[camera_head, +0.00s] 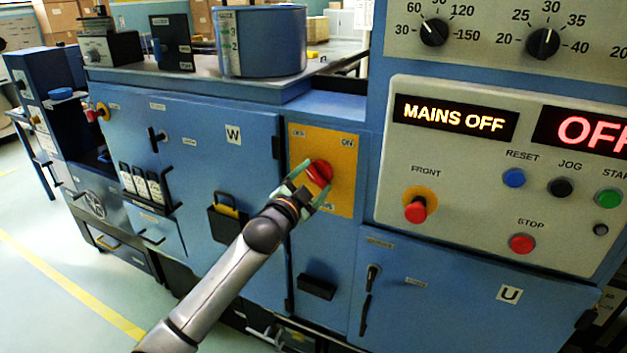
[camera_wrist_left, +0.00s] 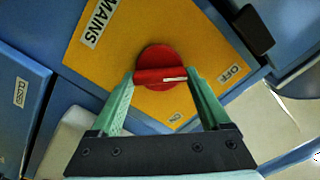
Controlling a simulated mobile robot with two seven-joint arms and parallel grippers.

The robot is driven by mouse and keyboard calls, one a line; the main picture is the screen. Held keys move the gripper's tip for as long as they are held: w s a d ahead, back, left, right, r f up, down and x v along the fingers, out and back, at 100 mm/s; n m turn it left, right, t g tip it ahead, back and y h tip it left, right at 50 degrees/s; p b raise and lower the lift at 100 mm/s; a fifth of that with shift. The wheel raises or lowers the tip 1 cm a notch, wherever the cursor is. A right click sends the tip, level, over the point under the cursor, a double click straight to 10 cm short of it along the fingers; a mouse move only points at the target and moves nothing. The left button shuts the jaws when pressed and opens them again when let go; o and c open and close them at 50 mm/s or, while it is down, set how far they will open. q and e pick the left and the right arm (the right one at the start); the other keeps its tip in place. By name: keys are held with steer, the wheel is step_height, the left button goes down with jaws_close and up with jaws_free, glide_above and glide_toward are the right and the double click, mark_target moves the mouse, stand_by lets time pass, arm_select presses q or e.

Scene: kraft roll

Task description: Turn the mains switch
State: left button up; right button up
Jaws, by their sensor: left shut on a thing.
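The mains switch is a red round knob (camera_head: 320,171) with a raised bar, on a yellow plate (camera_head: 340,199) on the blue cabinet front. My left gripper (camera_head: 310,182) reaches it from below left and is shut on it. In the left wrist view the green fingers (camera_wrist_left: 162,80) stand at the two ends of the knob's bar (camera_wrist_left: 158,76). The white line on the bar points right, roughly toward the OFF label (camera_wrist_left: 232,73). The ON label (camera_wrist_left: 176,118) is below the knob there. The display (camera_head: 453,117) reads "MAINS OFF". My right gripper is not in view.
Right of the switch, the grey control panel (camera_head: 470,224) carries a red front button (camera_head: 416,209) and several coloured push buttons. A black handle (camera_head: 317,286) juts out below the yellow plate. A blue drum (camera_head: 262,42) stands on top of the cabinet.

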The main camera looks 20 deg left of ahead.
arm_select(q)
steer(key=c, duration=0.6)
steer(key=m+p, duration=0.2)
steer(key=m, duration=0.1)
steer(key=m+p, duration=0.2)
steer(key=m, duration=0.3)
steer(key=shift+m+p, duration=0.3)
steer(key=m+p, duration=0.1)
steer(key=m, duration=0.3)
steer(key=shift+f, duration=0.1)
steer(key=m+p, duration=0.1)
steer(key=m, duration=0.4)
steer(key=shift+p, duration=0.4)
steer(key=shift+f+m, duration=0.1)
steer(key=shift+m, duration=0.2)
